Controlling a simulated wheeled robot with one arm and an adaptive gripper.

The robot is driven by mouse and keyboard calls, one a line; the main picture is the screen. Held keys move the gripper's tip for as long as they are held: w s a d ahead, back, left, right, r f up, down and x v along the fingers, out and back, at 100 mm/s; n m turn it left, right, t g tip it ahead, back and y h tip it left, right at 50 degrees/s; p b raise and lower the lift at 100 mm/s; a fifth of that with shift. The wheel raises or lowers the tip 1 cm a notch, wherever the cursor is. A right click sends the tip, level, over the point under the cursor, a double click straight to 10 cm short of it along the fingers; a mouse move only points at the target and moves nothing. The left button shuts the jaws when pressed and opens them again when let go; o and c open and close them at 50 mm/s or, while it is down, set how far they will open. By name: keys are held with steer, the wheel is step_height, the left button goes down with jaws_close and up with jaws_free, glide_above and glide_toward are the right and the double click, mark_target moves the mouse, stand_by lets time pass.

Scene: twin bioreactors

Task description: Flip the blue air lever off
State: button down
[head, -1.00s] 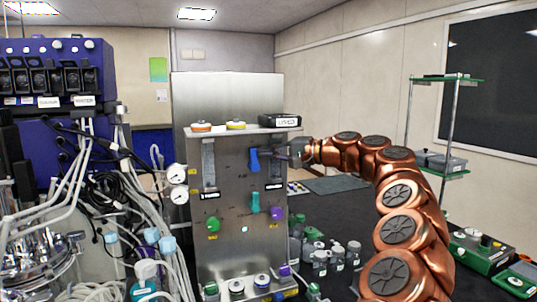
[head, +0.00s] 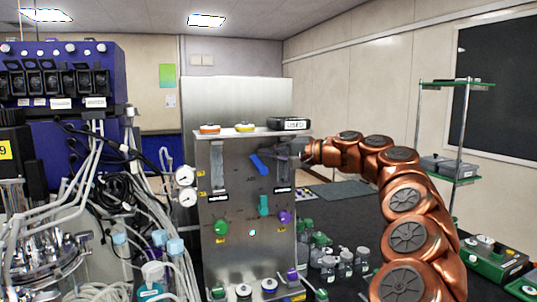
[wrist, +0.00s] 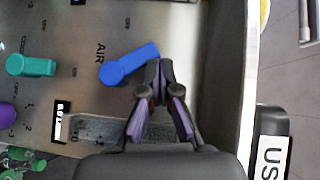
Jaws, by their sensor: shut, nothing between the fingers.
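The blue air lever (head: 260,164) is on the upper part of the steel panel (head: 245,205). It is tilted, not upright, in the head view. In the wrist view the blue lever (wrist: 129,65) lies slanted beside the printed word AIR. My gripper (wrist: 160,66) is shut and empty, with its fingertips right at the lever's free end; I cannot tell for sure whether they touch it. In the head view my gripper (head: 282,152) reaches in from the right, in front of the panel, beside the lever.
A teal lever (head: 263,205), a green knob (head: 221,227) and a purple knob (head: 285,217) sit lower on the panel. Two gauges (head: 184,176) are at its left edge. A black labelled box (head: 289,124) stands on top. Small bottles (head: 345,257) stand to the right.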

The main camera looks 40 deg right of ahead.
stand_by(0.3)
steer(key=v, duration=1.2)
steer(key=shift+r, duration=0.1)
